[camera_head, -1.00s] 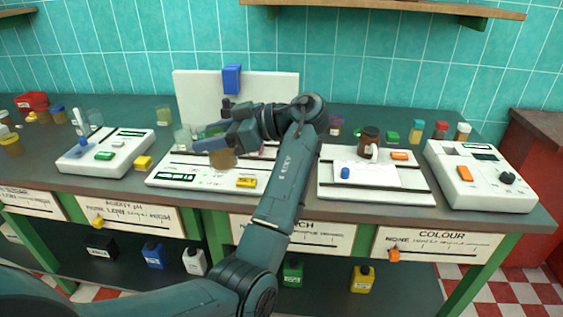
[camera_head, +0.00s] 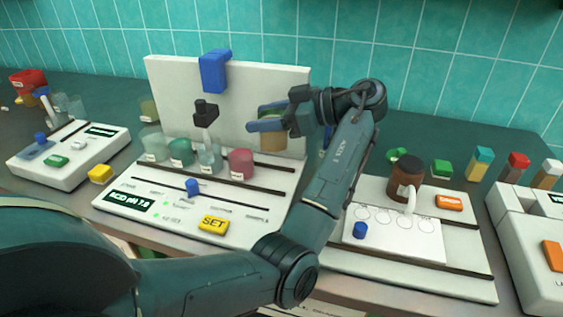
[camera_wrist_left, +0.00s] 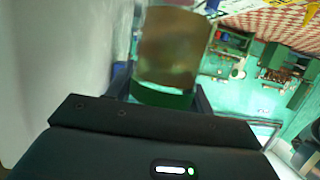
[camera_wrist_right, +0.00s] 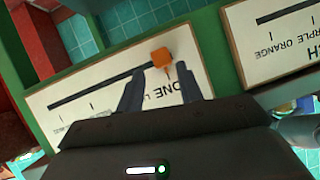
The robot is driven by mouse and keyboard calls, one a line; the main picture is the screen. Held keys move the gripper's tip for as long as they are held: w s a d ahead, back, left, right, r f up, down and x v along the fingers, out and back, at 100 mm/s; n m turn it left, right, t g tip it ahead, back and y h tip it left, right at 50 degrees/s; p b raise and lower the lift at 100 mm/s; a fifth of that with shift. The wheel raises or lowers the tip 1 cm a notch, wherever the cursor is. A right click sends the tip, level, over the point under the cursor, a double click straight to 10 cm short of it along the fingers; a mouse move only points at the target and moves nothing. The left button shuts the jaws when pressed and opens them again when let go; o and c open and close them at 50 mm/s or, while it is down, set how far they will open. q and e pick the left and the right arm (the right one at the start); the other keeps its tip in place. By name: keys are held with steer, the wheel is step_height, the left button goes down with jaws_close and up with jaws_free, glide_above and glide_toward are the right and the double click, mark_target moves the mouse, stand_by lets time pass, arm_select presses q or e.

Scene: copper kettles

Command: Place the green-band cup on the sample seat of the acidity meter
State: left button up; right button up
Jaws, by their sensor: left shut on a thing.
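My left gripper (camera_head: 262,125) is shut on the green-band cup (camera_head: 272,142), a brownish cup. The left wrist view shows the cup (camera_wrist_left: 175,45) and its green band (camera_wrist_left: 162,95) up close between the fingers. The gripper holds it in the air before the right part of the back panel of the acidity meter (camera_head: 165,205). The meter is white, with a pH display, a yellow SET key and a blue knob. I cannot make out the sample seat clearly. My right gripper (camera_wrist_right: 162,68) is open and empty, seen only in its wrist view.
A reddish cup (camera_head: 241,163) and several clear beakers (camera_head: 181,152) stand in a row on the meter, left of the held cup. A black probe head (camera_head: 205,110) hangs over one beaker. A brown mug (camera_head: 405,175) stands right. An orange knob (camera_wrist_right: 160,57) is by the right fingertips.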

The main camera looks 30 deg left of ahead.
mark_target(266, 138)
arm_select(q)
steer(key=f, duration=0.4)
steer(key=shift+s+f, duration=0.2)
steer(key=shift+f, duration=2.2)
steer(key=o, duration=0.6)
steer(key=shift+f, duration=0.15)
steer(key=o, duration=0.5)
steer(key=shift+c, duration=0.2)
